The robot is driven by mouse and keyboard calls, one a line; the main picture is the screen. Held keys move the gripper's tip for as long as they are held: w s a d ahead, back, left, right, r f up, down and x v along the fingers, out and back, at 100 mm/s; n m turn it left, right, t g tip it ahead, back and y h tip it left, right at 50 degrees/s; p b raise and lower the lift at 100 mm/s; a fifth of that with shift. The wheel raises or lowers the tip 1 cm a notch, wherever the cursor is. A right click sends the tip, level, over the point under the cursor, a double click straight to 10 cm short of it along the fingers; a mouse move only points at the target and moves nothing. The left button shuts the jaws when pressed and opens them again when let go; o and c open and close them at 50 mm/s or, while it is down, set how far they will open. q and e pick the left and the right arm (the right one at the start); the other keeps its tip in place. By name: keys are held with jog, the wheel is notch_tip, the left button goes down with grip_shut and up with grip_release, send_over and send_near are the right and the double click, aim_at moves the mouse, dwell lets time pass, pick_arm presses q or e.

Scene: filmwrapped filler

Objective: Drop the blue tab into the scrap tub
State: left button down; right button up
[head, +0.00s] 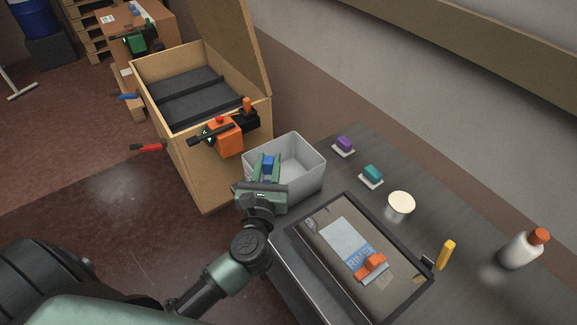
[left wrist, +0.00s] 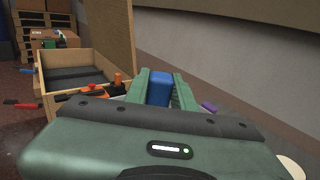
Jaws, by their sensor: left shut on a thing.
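The blue tab (head: 268,163) is held between the green fingers of my left gripper (head: 267,167). It also shows between the fingers in the left wrist view (left wrist: 160,88). The scrap tub, a grey open box (head: 306,178), stands at the table's left end. In the head view the gripper and the tab overlap the tub's left part and opening; the tab's exact height above it is hard to tell. The part of the tub behind the gripper is hidden. My right gripper is not in view.
Purple (head: 344,144) and teal (head: 373,173) blocks, a cream-topped jar (head: 401,203), a yellow stick (head: 447,254) and a white bottle (head: 521,250) stand right. A wooden crate (head: 190,168) stands behind left.

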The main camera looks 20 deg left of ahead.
pick_arm(q)
jog(key=w+a+r+n+g+y+p, duration=0.1)
jog(key=w+a+r+y, duration=0.1)
jog(key=w, duration=0.3)
jog(key=w+a+r+n+g+y+p, duration=0.1)
jog(key=w+y, duration=0.1)
jog(key=w, duration=0.4)
jog(key=shift+n, duration=0.3)
jog(key=f+b, duration=0.1)
jog(key=f, duration=0.1)
jog(key=f+b, duration=0.3)
jog(key=f, duration=0.1)
jog(key=shift+w+a+b, duration=0.1)
jog(key=shift+a+b, duration=0.15)
jog(key=shift+b, duration=0.05)
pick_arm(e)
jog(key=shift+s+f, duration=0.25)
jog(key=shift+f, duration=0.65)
pick_arm(q)
jog(key=c, duration=1.1)
grip_release()
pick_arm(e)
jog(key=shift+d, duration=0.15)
